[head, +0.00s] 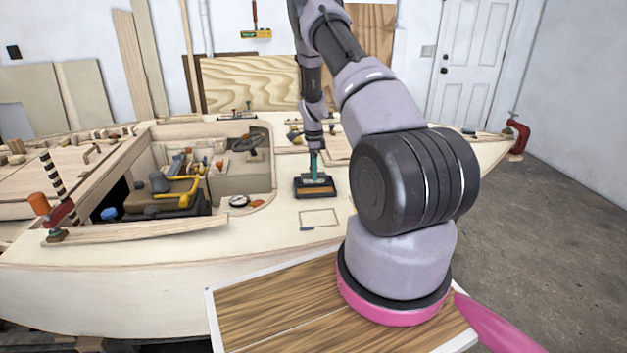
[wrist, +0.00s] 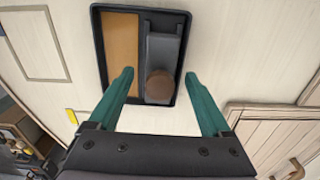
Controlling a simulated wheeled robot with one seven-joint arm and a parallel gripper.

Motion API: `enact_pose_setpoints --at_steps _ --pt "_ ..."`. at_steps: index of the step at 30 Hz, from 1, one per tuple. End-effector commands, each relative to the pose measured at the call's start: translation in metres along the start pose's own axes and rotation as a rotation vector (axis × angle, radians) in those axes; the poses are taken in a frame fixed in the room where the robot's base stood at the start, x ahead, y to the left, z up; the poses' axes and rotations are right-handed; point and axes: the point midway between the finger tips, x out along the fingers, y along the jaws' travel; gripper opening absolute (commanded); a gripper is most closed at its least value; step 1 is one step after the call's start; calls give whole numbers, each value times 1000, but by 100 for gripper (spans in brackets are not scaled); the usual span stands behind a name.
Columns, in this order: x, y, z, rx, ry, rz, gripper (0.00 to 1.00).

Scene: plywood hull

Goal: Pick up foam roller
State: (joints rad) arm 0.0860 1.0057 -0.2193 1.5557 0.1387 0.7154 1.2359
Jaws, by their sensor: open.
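A black tray (wrist: 98,45) lies on the pale deck; it also shows in the head view (head: 315,194). In its right part, a brown round-ended piece (wrist: 160,86) sits over a grey piece (wrist: 162,48). The brown piece looks like the foam roller, but its full shape is hidden from this angle. A flat tan piece (wrist: 121,45) fills the tray's left part. My gripper (wrist: 158,76) is open above the tray, its teal fingers on either side of the brown piece with gaps. In the head view my gripper (head: 314,166) points down at the tray.
A wooden hatch (wrist: 265,135) is at the lower right in the wrist view.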

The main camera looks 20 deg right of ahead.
Motion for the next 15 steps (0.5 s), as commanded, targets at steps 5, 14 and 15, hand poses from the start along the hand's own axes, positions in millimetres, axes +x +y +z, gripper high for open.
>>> enact_pose_setpoints --at_steps 5,14,15 --pt "-1 0 0 0 0 0 52" --pt "-1 0 0 0 0 -1 0" --pt "-1 0 0 0 0 -1 0"
